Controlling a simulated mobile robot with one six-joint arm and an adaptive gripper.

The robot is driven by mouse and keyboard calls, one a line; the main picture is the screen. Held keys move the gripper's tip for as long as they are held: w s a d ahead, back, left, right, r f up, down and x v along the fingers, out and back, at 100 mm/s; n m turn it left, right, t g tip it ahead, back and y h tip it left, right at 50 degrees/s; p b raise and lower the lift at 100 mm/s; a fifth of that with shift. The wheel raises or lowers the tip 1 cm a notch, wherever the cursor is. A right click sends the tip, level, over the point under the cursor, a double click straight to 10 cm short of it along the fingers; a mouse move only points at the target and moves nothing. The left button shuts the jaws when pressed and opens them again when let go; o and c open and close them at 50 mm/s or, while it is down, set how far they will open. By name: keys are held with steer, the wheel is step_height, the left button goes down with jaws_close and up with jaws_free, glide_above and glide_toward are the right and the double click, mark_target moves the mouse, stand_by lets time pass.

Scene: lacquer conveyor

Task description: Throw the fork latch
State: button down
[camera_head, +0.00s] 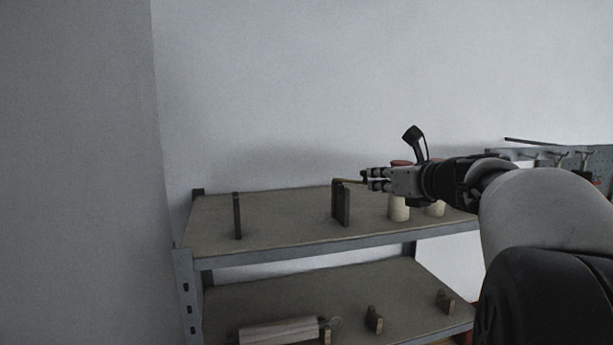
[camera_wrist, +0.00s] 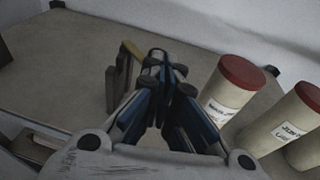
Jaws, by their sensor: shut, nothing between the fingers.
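The fork latch appears to be the pair of thin dark upright plates (camera_head: 341,204) standing on the upper shelf, with a narrow yellowish bar (camera_head: 346,181) at their top. In the wrist view the plates (camera_wrist: 118,85) stand just left of my fingers, and the yellowish bar's rounded end (camera_wrist: 131,48) shows above them. A separate dark post (camera_head: 237,216) stands upright farther left on the same shelf. My gripper (camera_head: 367,179) is shut and empty, level with the top of the plates and just right of them. I cannot tell whether its fingertips (camera_wrist: 160,62) touch the bar.
The lower shelf (camera_head: 235,298) holds a pale roller (camera_head: 278,331) and small wooden blocks (camera_head: 374,319). A wall is behind.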

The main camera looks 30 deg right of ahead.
steer(key=shift+w+d+y, duration=0.1)
steer(key=shift+y, duration=0.2)
steer(key=shift+w+d+n+y+p, duration=0.5)
steer(key=shift+d+p, duration=0.35)
steer(key=shift+p, duration=0.35)
steer(key=shift+w+d+n+y+p, duration=0.4)
steer(key=shift+w+d+p, duration=0.3)
steer(key=shift+p, duration=0.45)
steer(key=shift+s+d+r, duration=0.1)
